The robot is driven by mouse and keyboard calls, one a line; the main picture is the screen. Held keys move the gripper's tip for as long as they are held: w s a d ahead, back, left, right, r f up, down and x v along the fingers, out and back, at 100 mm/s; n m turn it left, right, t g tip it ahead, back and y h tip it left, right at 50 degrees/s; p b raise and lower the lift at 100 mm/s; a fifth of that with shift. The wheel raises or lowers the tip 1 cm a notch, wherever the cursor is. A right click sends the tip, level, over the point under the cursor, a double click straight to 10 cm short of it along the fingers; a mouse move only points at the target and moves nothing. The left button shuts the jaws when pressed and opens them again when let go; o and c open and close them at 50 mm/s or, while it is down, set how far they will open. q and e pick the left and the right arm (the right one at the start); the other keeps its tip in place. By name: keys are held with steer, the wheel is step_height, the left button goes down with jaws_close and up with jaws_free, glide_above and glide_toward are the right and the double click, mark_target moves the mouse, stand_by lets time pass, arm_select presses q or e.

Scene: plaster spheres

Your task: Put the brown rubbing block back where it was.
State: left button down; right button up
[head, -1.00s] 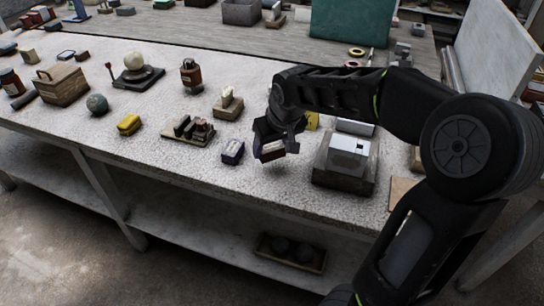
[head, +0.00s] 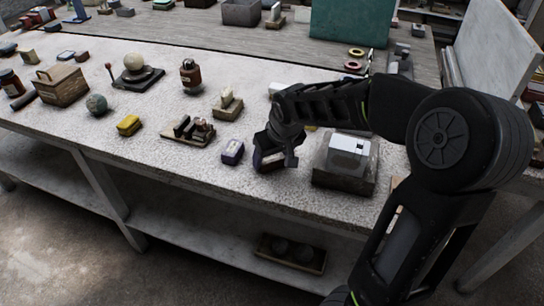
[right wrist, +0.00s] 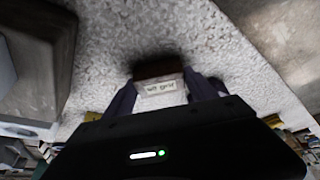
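The brown rubbing block (right wrist: 159,70) with a pale lettered label is between the two dark fingers of my right gripper (head: 273,162) in the right wrist view. The fingers touch its sides, so the gripper is shut on it. In the head view only a bit of the block shows between the fingers, low over the front part of the speckled table (head: 215,179). A dark shadow lies by the block in the wrist view; I cannot tell whether it touches the table. My left gripper is not in view.
A purple-blue block (head: 232,152) lies close left of my right gripper. A wooden tray with small pieces (head: 188,132) and a yellow block (head: 128,125) are further left. The table's front edge is near.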

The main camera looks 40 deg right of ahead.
steer(key=o, duration=0.4)
steer(key=shift+r, duration=0.1)
steer(key=v, duration=1.2)
steer(key=shift+r, duration=0.1)
steer(key=shift+w, duration=0.1)
